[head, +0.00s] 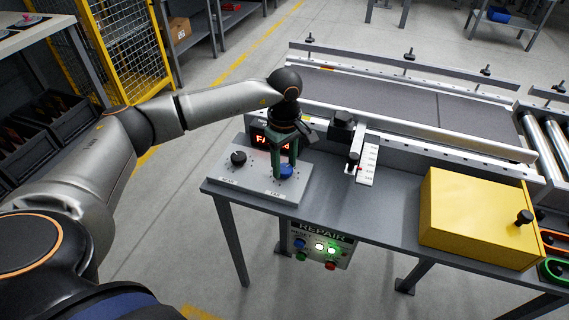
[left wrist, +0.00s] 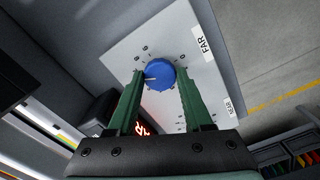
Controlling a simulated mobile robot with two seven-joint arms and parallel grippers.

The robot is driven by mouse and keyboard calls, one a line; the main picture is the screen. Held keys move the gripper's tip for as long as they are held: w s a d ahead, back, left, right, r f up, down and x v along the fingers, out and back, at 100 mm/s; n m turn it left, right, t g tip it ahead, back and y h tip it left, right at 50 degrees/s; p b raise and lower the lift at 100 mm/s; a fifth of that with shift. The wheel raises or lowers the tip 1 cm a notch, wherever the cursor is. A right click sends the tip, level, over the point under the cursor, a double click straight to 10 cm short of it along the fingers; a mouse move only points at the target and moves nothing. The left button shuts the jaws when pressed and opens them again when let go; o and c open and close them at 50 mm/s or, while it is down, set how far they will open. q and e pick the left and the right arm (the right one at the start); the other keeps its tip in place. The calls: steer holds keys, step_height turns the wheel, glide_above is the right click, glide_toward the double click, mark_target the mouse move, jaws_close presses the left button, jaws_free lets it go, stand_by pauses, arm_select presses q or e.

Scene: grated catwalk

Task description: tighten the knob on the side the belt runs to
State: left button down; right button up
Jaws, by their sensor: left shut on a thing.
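A pale control panel (head: 242,178) on the grey bench carries a black knob (head: 239,158) at the left and a blue knob (head: 286,171) at the right. The blue knob also shows in the left wrist view (left wrist: 160,74), by the FAR label (left wrist: 203,44), with a white pointer line on its face. My left gripper (head: 284,165) points down over it, its green fingers shut on the blue knob's sides. A red-lit display (head: 260,140) behind is partly hidden by the gripper. The conveyor belt (head: 400,92) is grey. My right gripper is out of view.
A black clamp with a white scale (head: 368,165) stands right of the panel by the belt's near rail. A yellow box (head: 470,215) sits at the bench's right. A REPAIR button box (head: 320,245) hangs under the front edge.

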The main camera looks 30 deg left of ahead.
mark_target(285, 168)
arm_select(q)
steer(key=shift+m, duration=0.3)
steer(key=shift+c, duration=1.6)
jaws_free()
step_height(285, 168, up, 13)
steer(key=p, duration=0.1)
steer(key=shift+f, duration=0.2)
